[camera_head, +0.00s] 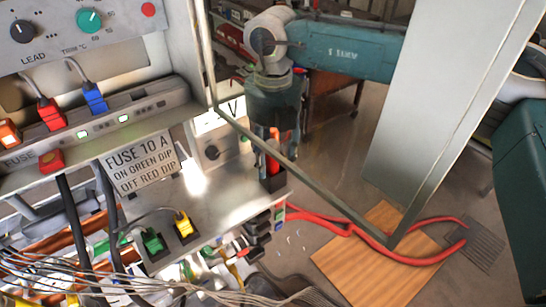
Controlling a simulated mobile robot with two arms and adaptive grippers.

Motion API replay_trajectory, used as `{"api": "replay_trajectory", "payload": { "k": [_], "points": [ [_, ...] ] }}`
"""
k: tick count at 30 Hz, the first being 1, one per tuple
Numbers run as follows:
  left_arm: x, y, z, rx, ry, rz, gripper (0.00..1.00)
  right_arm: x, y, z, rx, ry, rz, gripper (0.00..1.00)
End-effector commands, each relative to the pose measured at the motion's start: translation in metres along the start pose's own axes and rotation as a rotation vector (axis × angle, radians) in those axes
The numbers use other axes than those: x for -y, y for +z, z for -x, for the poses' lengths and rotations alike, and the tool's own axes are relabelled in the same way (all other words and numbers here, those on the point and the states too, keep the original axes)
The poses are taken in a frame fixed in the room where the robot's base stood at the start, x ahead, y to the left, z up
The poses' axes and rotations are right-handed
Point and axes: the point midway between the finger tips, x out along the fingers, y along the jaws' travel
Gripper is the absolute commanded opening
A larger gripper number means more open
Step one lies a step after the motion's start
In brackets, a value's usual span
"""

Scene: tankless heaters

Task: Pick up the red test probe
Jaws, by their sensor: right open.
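A red test probe (273,162) stands roughly upright in a black socket (272,181) at the right end of the grey panel shelf. My right gripper (274,138) points down from above, with its dark fingers around the probe's upper part. Its jaws are open, and I cannot tell whether a finger touches the probe. The fingers hide the probe's top, and the socket hides its lower end. A thin metal frame edge passes in front of the gripper. My left gripper is not in view.
A green plug (153,242) and a yellow plug (184,225) sit in the shelf left of the probe. A fuse sign (140,168) stands behind them. A grey door panel (440,90) is at right. Red cables (400,256) cross the floor and a wooden board (365,272).

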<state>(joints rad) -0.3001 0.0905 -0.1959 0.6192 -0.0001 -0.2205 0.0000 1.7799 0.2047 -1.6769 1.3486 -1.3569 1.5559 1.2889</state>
Motion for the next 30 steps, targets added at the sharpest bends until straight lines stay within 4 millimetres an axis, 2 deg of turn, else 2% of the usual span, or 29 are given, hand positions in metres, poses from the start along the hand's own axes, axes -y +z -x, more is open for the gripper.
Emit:
{"api": "replay_trajectory", "payload": {
  "k": [4, 5, 11, 23, 30],
  "points": [
    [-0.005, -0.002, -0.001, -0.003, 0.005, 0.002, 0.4, 0.0, 0.0, 0.0, 0.0, 0.0, 0.0, 0.45],
    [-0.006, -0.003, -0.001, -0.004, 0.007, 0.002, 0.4, 0.0, 0.0, 0.0, 0.0, 0.0, 0.0, 0.41],
    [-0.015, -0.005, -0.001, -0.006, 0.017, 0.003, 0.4, 0.0, 0.0, 0.0, 0.001, 0.0, 0.0, 0.01],
    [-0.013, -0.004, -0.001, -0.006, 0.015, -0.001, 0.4, 0.0, 0.0, 0.002, 0.001, 0.001, 0.0, 0.0],
    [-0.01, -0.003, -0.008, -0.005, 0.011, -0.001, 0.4, -0.001, 0.001, 0.019, 0.003, 0.002, 0.0, 0.0]
  ]
}}
